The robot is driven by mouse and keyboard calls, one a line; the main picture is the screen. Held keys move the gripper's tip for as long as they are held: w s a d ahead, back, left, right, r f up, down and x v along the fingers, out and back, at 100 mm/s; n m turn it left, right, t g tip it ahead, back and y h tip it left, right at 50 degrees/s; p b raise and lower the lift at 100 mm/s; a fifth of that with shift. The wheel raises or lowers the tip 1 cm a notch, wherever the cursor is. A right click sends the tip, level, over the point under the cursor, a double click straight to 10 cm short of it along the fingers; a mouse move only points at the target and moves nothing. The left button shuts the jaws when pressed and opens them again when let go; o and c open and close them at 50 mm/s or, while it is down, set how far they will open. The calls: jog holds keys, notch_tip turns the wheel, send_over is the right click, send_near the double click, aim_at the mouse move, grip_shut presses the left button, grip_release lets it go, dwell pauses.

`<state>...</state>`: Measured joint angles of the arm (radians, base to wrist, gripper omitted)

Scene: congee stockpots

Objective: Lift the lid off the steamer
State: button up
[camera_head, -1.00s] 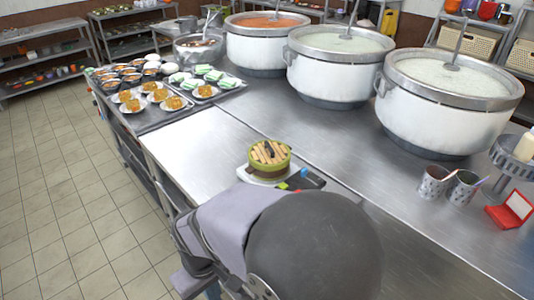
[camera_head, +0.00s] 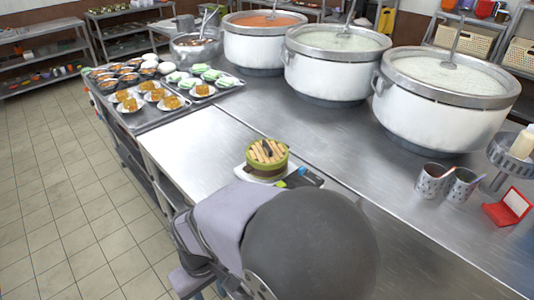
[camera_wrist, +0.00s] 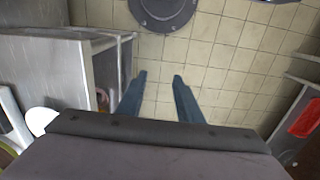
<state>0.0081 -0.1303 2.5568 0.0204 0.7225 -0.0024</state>
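The steamer (camera_head: 267,160) is a small round container with a green band, standing on the steel table. Its slatted, light wooden lid (camera_head: 267,150) is on top with a dark piece at its middle. A white plate-like base shows under it. In the wrist view my gripper (camera_wrist: 160,80) has its two blue fingers apart with nothing between them, over the tiled floor. My gripper is not at the lid.
Three large white stockpots (camera_head: 445,100) stand along the table's back. A tray of plated food (camera_head: 150,110) lies at the left. Two metal cups (camera_head: 445,183) and a red box (camera_head: 508,208) are at the right. Bare steel lies left of the steamer.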

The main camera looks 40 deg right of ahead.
aim_at(273, 153)
jog(key=w+a+m+y+b, duration=0.1)
jog(key=w+a+m+y, duration=0.3)
jog(key=m, duration=0.4)
jog(key=w+d+r+m+t+y, duration=0.25)
jog(key=w+m+t+y, duration=0.3)
jog(key=w+m, duration=0.55)
jog(key=w+d+r+m+t+h+b, duration=0.1)
jog(key=w+d+m+t+h, duration=0.1)
jog(key=w+d+m+t, duration=0.35)
jog(key=w+d+r+m+t+h+b, duration=0.1)
jog(key=w+d+m+t+h, duration=0.15)
jog(key=d, duration=0.55)
jog(key=s+d+m+t+h+b, duration=0.1)
jog(key=d+m+h, duration=0.3)
jog(key=d, duration=0.5)
jog(key=s+d+m+t+h+b, duration=0.1)
jog(key=d+m+h, duration=0.3)
jog(key=d, duration=0.5)
jog(key=s+d+m+t+h+b, duration=0.1)
jog(key=d+m+h, duration=0.2)
jog(key=d, duration=0.6)
jog(key=shift+s+d+r+m+h, duration=0.1)
jog(key=shift+d+r+m+h, duration=0.1)
jog(key=shift+m, duration=0.3)
jog(key=shift+s+d+r+m+h, duration=0.1)
jog(key=shift+m+h, duration=0.1)
jog(key=shift+m, duration=0.3)
jog(key=shift+d+r, duration=0.15)
jog(key=shift+d, duration=0.05)
